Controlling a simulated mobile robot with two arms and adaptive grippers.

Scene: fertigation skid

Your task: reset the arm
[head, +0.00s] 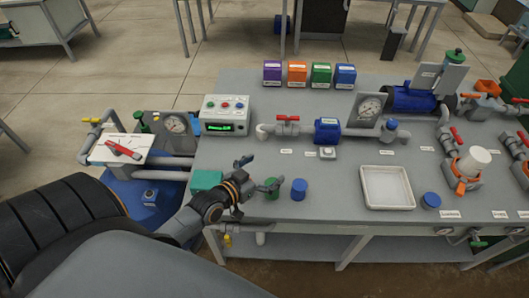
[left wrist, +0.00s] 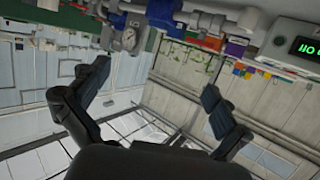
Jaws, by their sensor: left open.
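My left arm (head: 212,203) comes in from the left over the front left part of the grey bench (head: 330,215). Its gripper (head: 261,174) is near the front edge, beside a green cap (head: 271,191) and a blue cap (head: 299,189). In the left wrist view the two dark fingers stand wide apart with nothing between them (left wrist: 155,85). My right gripper is in neither view.
A control box (head: 227,115) with a green display, a white tray (head: 386,188) and several coloured boxes (head: 297,72) stand on the bench. Pipes, gauges and valves fill its right side.

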